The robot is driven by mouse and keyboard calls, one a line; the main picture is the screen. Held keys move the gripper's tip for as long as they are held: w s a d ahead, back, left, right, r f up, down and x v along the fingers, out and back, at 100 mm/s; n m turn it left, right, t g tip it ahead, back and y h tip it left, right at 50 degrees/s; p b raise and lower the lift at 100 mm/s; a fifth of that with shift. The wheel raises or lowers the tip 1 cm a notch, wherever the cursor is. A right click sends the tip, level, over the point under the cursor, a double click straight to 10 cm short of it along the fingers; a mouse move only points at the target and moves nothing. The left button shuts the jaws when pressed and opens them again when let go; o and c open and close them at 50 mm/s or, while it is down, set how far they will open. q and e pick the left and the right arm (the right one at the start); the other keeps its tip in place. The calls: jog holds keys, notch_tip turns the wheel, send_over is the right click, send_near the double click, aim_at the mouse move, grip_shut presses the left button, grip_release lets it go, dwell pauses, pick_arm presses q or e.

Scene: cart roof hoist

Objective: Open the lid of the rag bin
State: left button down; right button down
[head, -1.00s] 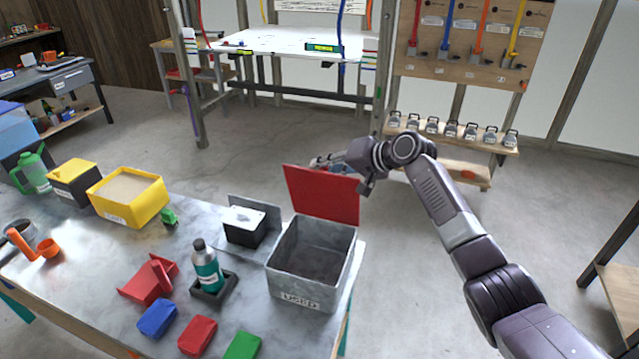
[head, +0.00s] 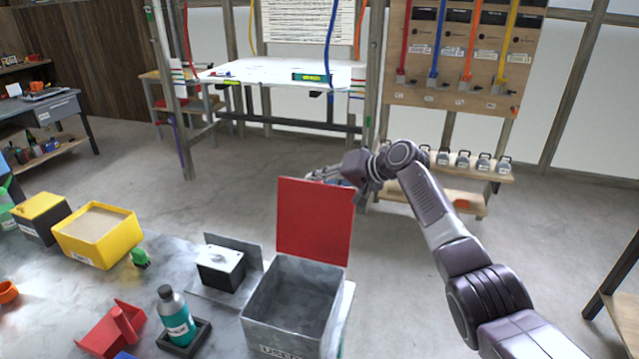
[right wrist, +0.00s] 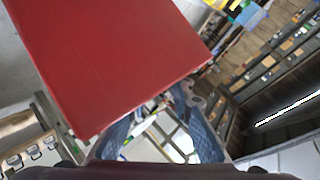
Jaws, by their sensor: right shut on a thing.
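The rag bin (head: 262,322) is a grey, open-topped box with a label on its front, at the right end of the workbench in the head view. Its red lid (head: 315,222) stands up at the bin's back edge, and the bin's empty-looking inside shows. My right gripper (head: 318,177) is at the lid's top edge, partly hidden behind it. In the right wrist view the lid (right wrist: 115,60) fills the upper left, close to the two fingers (right wrist: 155,110); the right gripper is shut on it. My left gripper is not in view.
On the metal workbench (head: 45,285) are a black box (head: 220,270), a teal bottle (head: 176,318), a red holder (head: 105,335) and a yellow sand bin (head: 70,235). A rack with padlock-like weights (head: 462,162) stands behind my right arm. Open floor lies right of the bench.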

jog(key=shift+s+d+f, duration=0.15)
jog(key=shift+s+f, duration=0.05)
jog(key=shift+f, duration=0.75)
jog(key=c, duration=1.8)
grip_release()
jog(key=shift+d, duration=0.1)
jog(key=shift+r, duration=0.1)
jog(key=shift+v, duration=0.85)
jog(key=v, duration=1)
jog(key=shift+r, duration=0.5)
